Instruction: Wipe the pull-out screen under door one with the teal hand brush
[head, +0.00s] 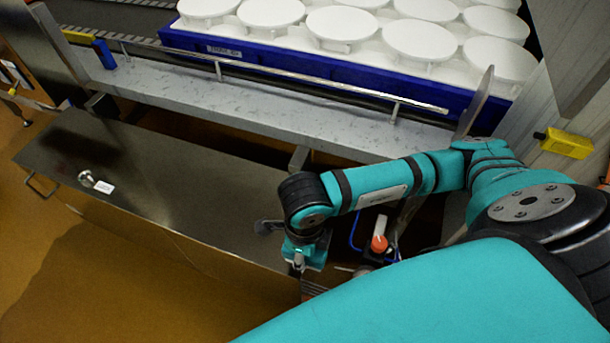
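A wide dark steel panel (150,170) lies along the left below the conveyor ledge. It carries a round knob and a small white tag, and a bar handle (40,186) shows at its left end. I cannot tell whether this panel is the screen or door one; no readable door number shows. My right arm comes in from the right, and its gripper (299,264) points down near the panel's right end. The fingers are small and partly hidden by the wrist, so I cannot tell their state. I cannot make out the teal hand brush for certain. My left gripper is out of view.
Above, a blue tray (235,46) holds several white round moulds behind a metal guide rail (290,83). A white and orange-red item (379,243) is close to my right wrist. A yellow box (566,143) is at the right. Brown floor (100,290) is open at lower left.

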